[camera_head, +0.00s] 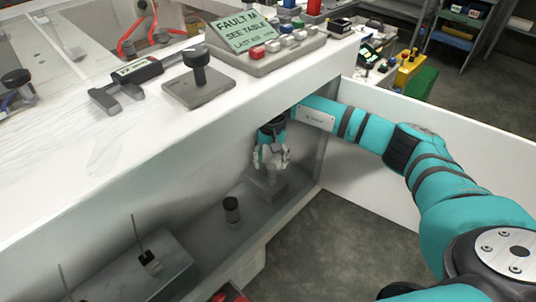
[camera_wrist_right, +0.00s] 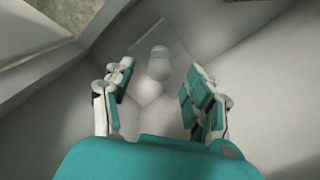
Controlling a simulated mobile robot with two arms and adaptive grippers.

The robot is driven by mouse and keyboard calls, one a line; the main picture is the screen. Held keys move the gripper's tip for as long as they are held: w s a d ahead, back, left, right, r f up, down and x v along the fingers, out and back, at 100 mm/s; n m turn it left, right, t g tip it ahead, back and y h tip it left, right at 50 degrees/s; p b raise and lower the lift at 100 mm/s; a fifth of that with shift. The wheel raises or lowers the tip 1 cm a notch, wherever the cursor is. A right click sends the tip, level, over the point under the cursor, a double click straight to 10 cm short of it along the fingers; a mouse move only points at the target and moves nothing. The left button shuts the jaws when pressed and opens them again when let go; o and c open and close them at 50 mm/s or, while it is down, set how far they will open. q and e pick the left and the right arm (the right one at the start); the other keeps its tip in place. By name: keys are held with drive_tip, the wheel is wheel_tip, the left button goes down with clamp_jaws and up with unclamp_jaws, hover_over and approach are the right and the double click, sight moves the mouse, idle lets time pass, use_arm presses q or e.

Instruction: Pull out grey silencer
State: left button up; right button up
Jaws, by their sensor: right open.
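My right gripper (camera_head: 272,165) reaches down into the open compartment under the white worktop, with its fingers spread. In the right wrist view the same gripper (camera_wrist_right: 157,85) is open, one finger on each side and nothing between the pads. Ahead of the fingers is a pale grey rounded cylinder (camera_wrist_right: 158,65) on a square base (camera_wrist_right: 147,88), apparently the grey silencer. In the head view the grey base (camera_head: 266,188) shows just below the fingers; the cylinder is mostly hidden there. Contact cannot be seen. My left gripper is not in view.
A dark small cylinder (camera_head: 231,209) stands on the compartment floor, left of the gripper. A device with an antenna (camera_head: 149,258) is nearer. The worktop (camera_head: 125,135) overhangs the compartment; a white panel (camera_head: 362,175) bounds the right.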

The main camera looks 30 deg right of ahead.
sight(271, 166)
drive_tip(key=shift+w+f, duration=0.1)
drive_tip(key=shift+f, duration=2.7)
drive_tip(key=shift+c, duration=0.4)
clamp_jaws()
